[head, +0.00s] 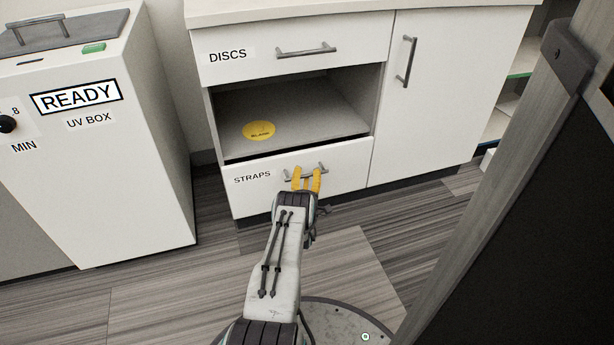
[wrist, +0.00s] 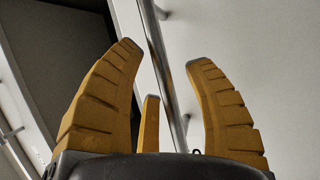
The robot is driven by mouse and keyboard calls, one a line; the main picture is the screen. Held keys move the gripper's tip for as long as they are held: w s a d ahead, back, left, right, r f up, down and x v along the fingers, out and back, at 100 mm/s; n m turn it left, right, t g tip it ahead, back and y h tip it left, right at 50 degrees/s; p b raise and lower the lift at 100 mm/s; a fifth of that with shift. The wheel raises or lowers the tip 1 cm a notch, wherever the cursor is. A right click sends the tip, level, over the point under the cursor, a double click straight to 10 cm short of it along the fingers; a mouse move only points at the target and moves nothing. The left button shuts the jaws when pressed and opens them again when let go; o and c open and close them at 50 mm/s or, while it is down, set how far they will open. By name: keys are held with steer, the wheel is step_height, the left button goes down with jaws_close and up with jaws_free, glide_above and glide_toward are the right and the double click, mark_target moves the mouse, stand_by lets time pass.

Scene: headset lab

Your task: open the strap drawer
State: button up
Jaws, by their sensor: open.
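The strap drawer (head: 345,170) is the low white front labelled STRAPS in the head view. It looks flush with the cabinet, and no inside of it shows. Its grey bar handle (head: 323,167) runs across the front, partly hidden by my gripper. My gripper (head: 307,173) is open at the handle, its yellow fingers pointing at the drawer. In the wrist view the handle (wrist: 162,60) passes between the spread fingers of my gripper (wrist: 165,54). Gaps show on both sides of the bar, so it does not look gripped.
Above the drawer is an open shelf (head: 310,115) with a yellow disc (head: 259,131), and above that the DISCS drawer (head: 250,58). A cabinet door (head: 440,90) is to the right. The UV box (head: 120,150) stands left, and a dark panel (head: 530,220) fills the near right.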

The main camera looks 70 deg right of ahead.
steer(key=shift+o, duration=0.2)
jaws_close()
stand_by(0.3)
